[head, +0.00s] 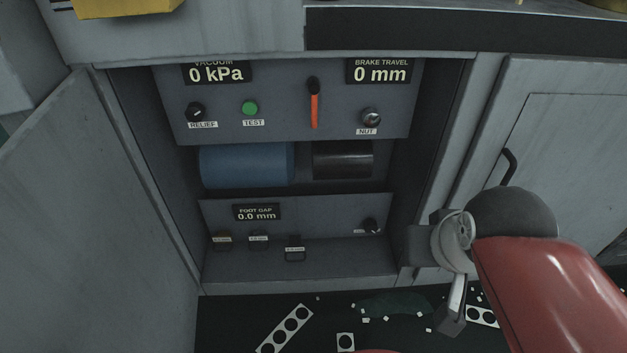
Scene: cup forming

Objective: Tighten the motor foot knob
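A small black knob (371,226) sits at the right end of the lower panel (320,218) inside the open cabinet. Its label is too small to read, so I cannot be sure it is the motor foot knob. The FOOT GAP display (257,213) on the same panel reads 0.0 mm. My gripper (436,283) is at the cabinet's lower right edge, to the right of and below the knob, and apart from it. Its two fingers stand apart with nothing between them.
The upper panel (340,98) carries a RELIEF knob (196,112), a green TEST button (250,107), an orange-red lever (314,104) and a NUT knob (371,117). A blue cylinder (246,165) lies behind. An open door (95,190) stands left. White scraps and strips (286,328) litter the floor.

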